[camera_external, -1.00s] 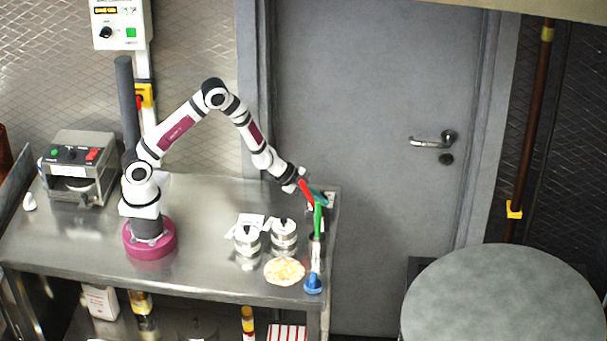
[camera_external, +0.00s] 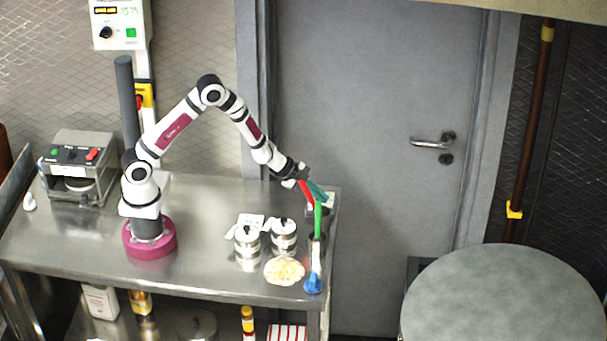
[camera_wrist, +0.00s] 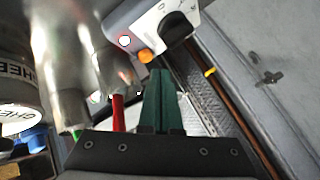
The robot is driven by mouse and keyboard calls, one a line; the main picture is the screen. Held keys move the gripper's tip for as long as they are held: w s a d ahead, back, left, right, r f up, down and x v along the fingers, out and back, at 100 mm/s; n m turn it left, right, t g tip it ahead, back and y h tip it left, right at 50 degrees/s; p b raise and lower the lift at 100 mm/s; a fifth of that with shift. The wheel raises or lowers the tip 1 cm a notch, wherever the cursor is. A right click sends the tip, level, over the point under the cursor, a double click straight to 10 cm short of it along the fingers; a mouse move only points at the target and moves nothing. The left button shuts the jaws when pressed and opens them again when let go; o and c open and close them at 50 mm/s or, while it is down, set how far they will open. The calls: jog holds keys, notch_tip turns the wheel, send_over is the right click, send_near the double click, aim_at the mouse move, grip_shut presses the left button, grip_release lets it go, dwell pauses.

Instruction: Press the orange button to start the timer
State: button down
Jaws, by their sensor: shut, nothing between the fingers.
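The orange button (camera_wrist: 146,56) shows in the wrist view on the lower edge of a grey timer box (camera_wrist: 122,18). The box also carries a dark knob (camera_wrist: 172,25) and a small round light-coloured button. In the external view the box (camera_external: 329,199) is mostly hidden behind my gripper at the table's far right corner. My gripper (camera_wrist: 160,76) has teal fingers, shut and empty. In the wrist view its tips appear just below and slightly right of the orange button; I cannot tell the exact gap. My gripper (camera_external: 323,195) points down to the right in the external view.
A red handle (camera_wrist: 117,112) stands close left of my fingers. A green handle (camera_external: 318,220) stands beside it at the table's right edge. Two metal pots (camera_external: 283,236) and a flatbread (camera_external: 284,271) lie nearby. A grey door (camera_external: 370,130) is behind.

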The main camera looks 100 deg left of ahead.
jog(key=shift+r, duration=2.4)
jog(key=s+d+r+n+g+y, duration=0.2)
jog(key=s+d+r+g, duration=0.15)
jog(key=s+r, duration=0.5)
jog(key=s+d+r+g, duration=0.1)
jog(key=s+d, duration=0.3)
jog(key=s, duration=0.5)
jog(key=s+d+r+g, duration=0.1)
jog(key=s+d+g, duration=0.2)
jog(key=s, duration=0.6)
jog(key=s+d+r+g+h, duration=0.1)
jog(key=s+d, duration=0.3)
jog(key=s, duration=0.6)
jog(key=shift+d+g, duration=0.35)
jog(key=shift+g, duration=0.1)
jog(key=shift+r, duration=0.1)
